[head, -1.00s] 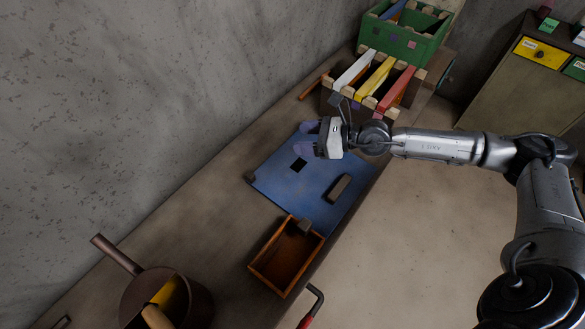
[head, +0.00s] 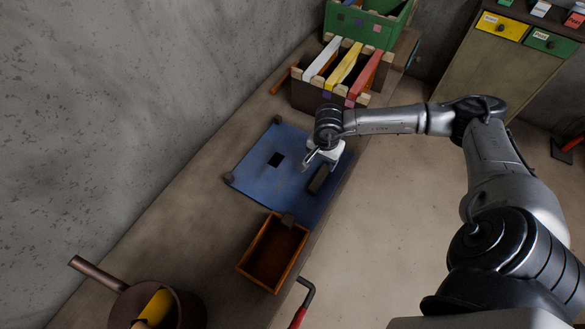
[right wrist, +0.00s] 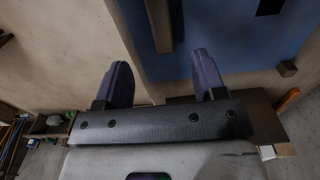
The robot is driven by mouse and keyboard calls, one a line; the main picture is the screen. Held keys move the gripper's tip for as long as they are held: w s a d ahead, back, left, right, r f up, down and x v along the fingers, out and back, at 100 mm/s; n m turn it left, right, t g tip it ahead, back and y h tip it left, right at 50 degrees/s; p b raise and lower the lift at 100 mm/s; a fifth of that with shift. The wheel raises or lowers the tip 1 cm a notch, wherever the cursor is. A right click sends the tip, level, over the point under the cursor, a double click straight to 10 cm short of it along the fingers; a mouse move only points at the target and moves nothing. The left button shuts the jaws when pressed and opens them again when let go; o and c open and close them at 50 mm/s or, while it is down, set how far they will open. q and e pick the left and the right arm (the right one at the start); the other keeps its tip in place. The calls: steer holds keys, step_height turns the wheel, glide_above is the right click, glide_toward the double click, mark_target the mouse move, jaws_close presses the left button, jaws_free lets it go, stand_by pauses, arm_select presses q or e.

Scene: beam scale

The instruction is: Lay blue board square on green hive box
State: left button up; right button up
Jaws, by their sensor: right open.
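The blue board (head: 250,175) lies flat on the bench, with a black square hole and small brown blocks at its corners. A dark bar-shaped handle (head: 318,180) stands on it near its right edge. My right gripper (head: 309,160) is over the board beside the handle, open and empty. In the right wrist view the fingers (right wrist: 163,80) are spread, and the handle (right wrist: 159,25) lies beyond their tips, roughly in line with the gap. The green hive box (head: 372,32) stands at the bench's far end, partly cut off by the top edge. My left gripper is not in view.
A brown box with white, yellow and red frames (head: 345,68) stands between board and hive box. An open wooden box (head: 248,258) touches or nearly touches the board's near edge. A brown pot (head: 190,305) is at the near left. A concrete wall borders the bench.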

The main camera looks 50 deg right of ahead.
mark_target(319, 177)
step_height(319, 177, down, 6)
steer(key=shift+f, duration=0.1)
step_height(319, 177, down, 4)
steer(key=shift+f+p, duration=0.15)
steer(key=shift+p, duration=0.6)
steer(key=shift+f, duration=0.5)
steer(key=c, duration=0.6)
jaws_close()
steer(key=shift+r, duration=0.1)
